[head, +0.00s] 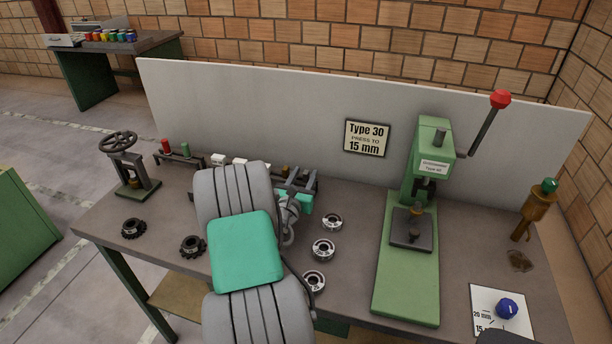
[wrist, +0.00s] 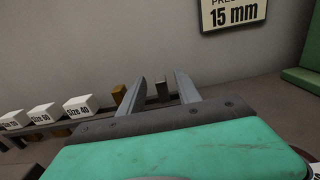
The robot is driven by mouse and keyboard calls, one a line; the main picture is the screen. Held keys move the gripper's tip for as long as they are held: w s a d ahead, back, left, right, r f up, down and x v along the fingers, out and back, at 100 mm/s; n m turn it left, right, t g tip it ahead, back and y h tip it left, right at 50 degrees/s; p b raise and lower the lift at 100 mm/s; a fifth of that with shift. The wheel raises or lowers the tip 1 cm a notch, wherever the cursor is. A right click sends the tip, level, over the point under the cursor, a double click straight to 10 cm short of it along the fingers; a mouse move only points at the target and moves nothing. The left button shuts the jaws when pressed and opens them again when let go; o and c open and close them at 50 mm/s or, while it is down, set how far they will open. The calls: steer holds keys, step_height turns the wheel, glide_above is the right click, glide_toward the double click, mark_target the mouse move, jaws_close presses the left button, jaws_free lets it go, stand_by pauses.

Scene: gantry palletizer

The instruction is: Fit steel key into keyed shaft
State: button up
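My gripper (wrist: 161,88) is open, its two grey fingers apart, above the back of the bench. In the head view, my arm covers much of my gripper (head: 302,181). A small dark grey upright block (wrist: 162,91), possibly the steel key, shows between the fingers in the wrist view, with gaps on both sides. I cannot tell its distance from the fingertips. A brown block (wrist: 118,93) stands left of it. The green press (head: 432,165) holds a small brassy part on its dark plate (head: 411,243). I cannot pick out the keyed shaft with certainty.
White size-labelled blocks (wrist: 78,105) line a rack left of my gripper. Rings (head: 323,249) and dark gears (head: 133,229) lie on the bench. A handwheel fixture (head: 130,170) stands at left. A grey back panel (head: 280,118) bounds the bench behind. An oil can (head: 535,210) stands at right.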

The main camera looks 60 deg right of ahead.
steer(key=shift+c, duration=0.2)
steer(key=shift+s, duration=0.1)
jaws_close()
